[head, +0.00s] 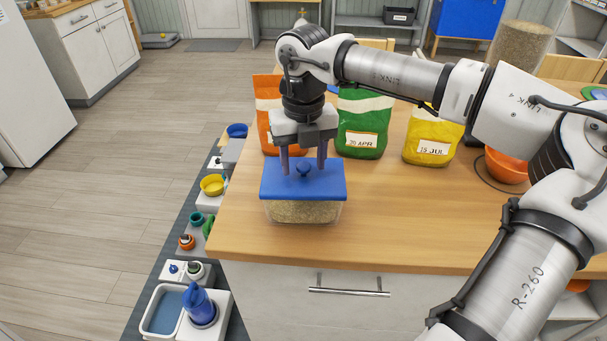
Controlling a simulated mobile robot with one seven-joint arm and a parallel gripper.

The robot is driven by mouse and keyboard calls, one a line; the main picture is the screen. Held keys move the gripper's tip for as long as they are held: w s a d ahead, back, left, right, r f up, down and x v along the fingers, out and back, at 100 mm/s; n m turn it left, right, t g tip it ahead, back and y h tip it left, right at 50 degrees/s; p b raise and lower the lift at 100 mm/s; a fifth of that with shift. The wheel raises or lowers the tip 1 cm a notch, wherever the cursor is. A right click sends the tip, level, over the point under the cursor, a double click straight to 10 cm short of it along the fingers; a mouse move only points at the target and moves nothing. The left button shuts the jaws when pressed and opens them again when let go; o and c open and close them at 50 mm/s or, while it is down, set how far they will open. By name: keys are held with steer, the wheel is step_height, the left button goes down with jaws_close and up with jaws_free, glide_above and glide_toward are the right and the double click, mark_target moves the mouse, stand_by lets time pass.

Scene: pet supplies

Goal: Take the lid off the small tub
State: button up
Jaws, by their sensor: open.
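The small tub (303,212) is clear-walled, holds tan grainy contents and stands near the front left of the wooden counter. Its blue lid (325,190) lies flat on top, with a round blue knob (303,169) at its middle. My gripper (303,172) points down over the lid. Its two fingers are apart, one on each side of the knob in this view. I cannot tell whether the fingertips touch the lid.
Orange (267,95), green (362,125) and yellow (430,137) bags stand behind the tub. An orange bowl (505,168) is to the right. The counter (400,220) is clear right of the tub. Bowls and bottles stand on a lower surface at left.

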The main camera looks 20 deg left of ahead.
steer(key=c, duration=1.1)
